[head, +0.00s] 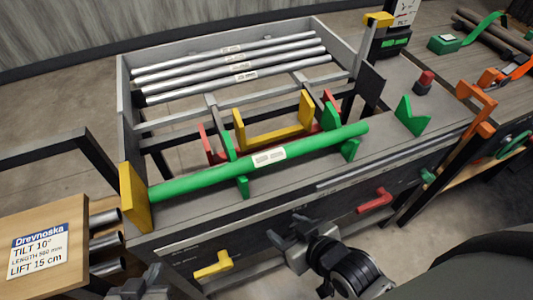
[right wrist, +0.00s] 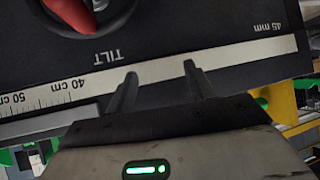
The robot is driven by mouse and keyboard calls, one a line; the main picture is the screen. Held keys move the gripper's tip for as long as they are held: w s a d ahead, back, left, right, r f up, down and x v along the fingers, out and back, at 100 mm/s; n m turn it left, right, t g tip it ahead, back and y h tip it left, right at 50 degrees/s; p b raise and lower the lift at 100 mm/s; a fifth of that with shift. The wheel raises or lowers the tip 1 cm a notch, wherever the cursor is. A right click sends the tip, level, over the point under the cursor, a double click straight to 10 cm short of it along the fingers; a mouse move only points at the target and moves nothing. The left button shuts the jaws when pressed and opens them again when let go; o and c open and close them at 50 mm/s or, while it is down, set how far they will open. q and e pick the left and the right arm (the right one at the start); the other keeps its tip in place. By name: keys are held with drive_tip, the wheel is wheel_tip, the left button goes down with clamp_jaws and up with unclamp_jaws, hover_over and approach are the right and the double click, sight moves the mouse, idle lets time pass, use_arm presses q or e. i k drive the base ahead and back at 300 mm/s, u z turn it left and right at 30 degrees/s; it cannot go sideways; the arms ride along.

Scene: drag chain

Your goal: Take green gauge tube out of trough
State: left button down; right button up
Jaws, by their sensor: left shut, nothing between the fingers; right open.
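The green gauge tube (head: 215,175) lies slantwise along the bench top, a white label near its middle. It rests in green V-shaped supports (head: 350,150), its left end against or close to a yellow plate (head: 136,198). My right gripper (head: 290,232) is open and empty, in front of the bench and below the tube. In the right wrist view its fingers (right wrist: 159,72) are apart before the dark front panel marked TILT. My left gripper (head: 140,287) is shut and empty at the bottom edge of the head view, apart from the tube and partly cut off.
Several silver tubes (head: 240,66) lie in a rack behind. A yellow bracket (head: 275,135) stands behind the green tube. A yellow handle (head: 213,265) and a red handle (head: 374,201) stick out of the bench front. A wooden box (head: 40,210) holding tubes stands at left.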

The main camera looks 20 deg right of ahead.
sight(172, 189)
drive_tip(key=k, duration=1)
drive_tip(key=u, duration=1.15)
drive_tip(key=i, duration=1.05)
drive_tip(key=z, duration=1.25)
